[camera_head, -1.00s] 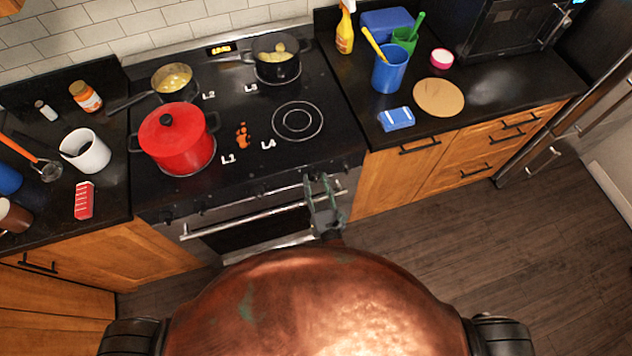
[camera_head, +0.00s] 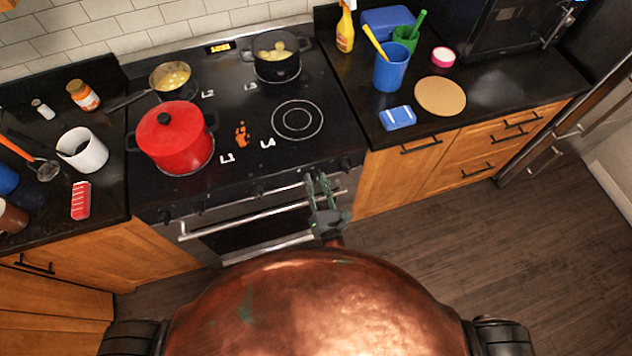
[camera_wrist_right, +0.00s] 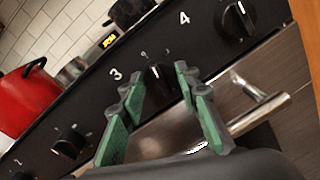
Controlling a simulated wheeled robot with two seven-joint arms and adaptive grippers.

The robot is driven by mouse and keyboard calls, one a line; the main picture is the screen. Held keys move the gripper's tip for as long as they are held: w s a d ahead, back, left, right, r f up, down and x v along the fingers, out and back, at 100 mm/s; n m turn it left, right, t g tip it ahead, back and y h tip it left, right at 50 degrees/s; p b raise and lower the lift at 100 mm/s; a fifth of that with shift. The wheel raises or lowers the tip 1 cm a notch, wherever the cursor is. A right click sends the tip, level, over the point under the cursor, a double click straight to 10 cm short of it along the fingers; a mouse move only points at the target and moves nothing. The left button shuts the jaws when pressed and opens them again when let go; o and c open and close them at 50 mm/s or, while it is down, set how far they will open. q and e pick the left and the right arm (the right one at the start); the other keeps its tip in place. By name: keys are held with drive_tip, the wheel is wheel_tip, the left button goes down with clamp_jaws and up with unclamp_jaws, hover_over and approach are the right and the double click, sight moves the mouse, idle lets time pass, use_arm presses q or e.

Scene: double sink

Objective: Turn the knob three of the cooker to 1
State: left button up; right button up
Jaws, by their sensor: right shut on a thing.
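The cooker (camera_head: 330,155) stands in the middle of the head view, with a row of black knobs along its front panel. Knob three (camera_wrist_right: 160,77) shows in the right wrist view below the printed 3, between the fingertips of my right gripper (camera_wrist_right: 158,80). That gripper is shut on the knob; the fingers stand on both sides of it. The knob's exact setting is too small to read. In the head view my right gripper (camera_head: 316,178) reaches the front panel and hides knob three. My left gripper is in neither view.
Knob four (camera_wrist_right: 238,18) is to the right and another knob (camera_wrist_right: 70,142) to the lower left. The oven handle (camera_wrist_right: 262,112) runs just below the panel. A red pot (camera_head: 175,140), a pan (camera_head: 172,80) and a black pot (camera_head: 277,68) stand on the hob.

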drive_tip(key=m+b, duration=0.3)
drive_tip(key=m, duration=0.2)
drive_tip(key=shift+f, duration=0.1)
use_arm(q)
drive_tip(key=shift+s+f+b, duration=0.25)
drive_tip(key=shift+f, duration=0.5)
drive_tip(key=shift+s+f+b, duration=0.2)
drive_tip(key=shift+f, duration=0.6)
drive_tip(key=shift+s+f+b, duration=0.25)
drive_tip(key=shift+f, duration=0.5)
use_arm(e)
drive_tip(key=shift+m, duration=2)
drive_tip(key=shift+d, duration=0.1)
drive_tip(key=o, duration=1.2)
drive_tip(key=shift+r, duration=0.2)
drive_tip(key=shift+c, duration=0.2)
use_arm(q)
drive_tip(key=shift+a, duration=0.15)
use_arm(e)
drive_tip(key=shift+s, duration=0.1)
drive_tip(key=v, duration=1.1)
drive_tip(key=shift+s+d+r, duration=0.25)
drive_tip(key=shift+s+d, duration=0.05)
drive_tip(key=shift+f+g, duration=0.1)
drive_tip(key=shift+g, duration=0.2)
